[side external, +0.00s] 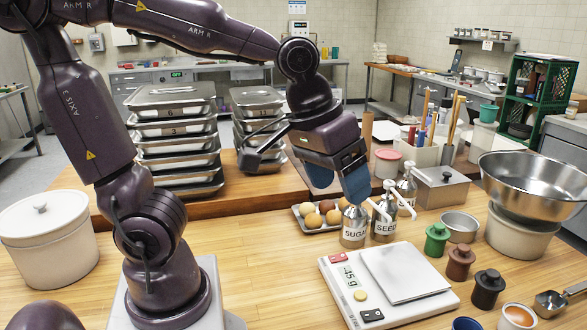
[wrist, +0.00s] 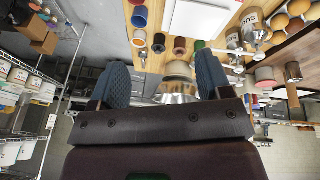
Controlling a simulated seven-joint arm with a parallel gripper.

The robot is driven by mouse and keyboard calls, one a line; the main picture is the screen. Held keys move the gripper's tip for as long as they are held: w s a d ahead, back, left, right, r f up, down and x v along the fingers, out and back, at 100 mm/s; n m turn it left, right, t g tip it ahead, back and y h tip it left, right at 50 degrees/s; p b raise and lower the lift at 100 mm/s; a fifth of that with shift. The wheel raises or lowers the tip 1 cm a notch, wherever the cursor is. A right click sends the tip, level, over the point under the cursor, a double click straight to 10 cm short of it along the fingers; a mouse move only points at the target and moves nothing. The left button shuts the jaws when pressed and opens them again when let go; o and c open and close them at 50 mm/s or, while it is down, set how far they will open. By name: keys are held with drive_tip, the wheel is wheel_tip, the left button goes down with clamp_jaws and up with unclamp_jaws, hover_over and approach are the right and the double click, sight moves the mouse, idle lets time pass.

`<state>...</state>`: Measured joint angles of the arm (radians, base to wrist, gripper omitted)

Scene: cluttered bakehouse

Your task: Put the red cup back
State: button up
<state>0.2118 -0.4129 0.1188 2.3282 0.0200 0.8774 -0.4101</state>
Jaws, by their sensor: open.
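A small red thing, perhaps the red cup (wrist: 136,2), shows at the top edge of the wrist view, cut off. My gripper (side external: 337,176) is open and empty, with blue finger pads, in the air above the egg tray and shaker bottles. Its two fingers show apart in the wrist view (wrist: 162,72).
A scale (side external: 340,289) with a bare plate sits at front centre. Green (side external: 437,240), brown (side external: 460,263) and black (side external: 487,289) knobbed pieces line its right side. Bare wood lies left of the scale.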

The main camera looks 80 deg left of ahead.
drive_tip(key=s+a+r+m+t, duration=0.1)
drive_tip(key=s+a+m, duration=0.1)
drive_tip(key=s, duration=0.3)
drive_tip(key=shift+s+m+t+y, duration=0.3)
drive_tip(key=shift+s+m+y, duration=0.1)
drive_tip(key=shift+m, duration=0.4)
drive_tip(key=shift+r, duration=0.1)
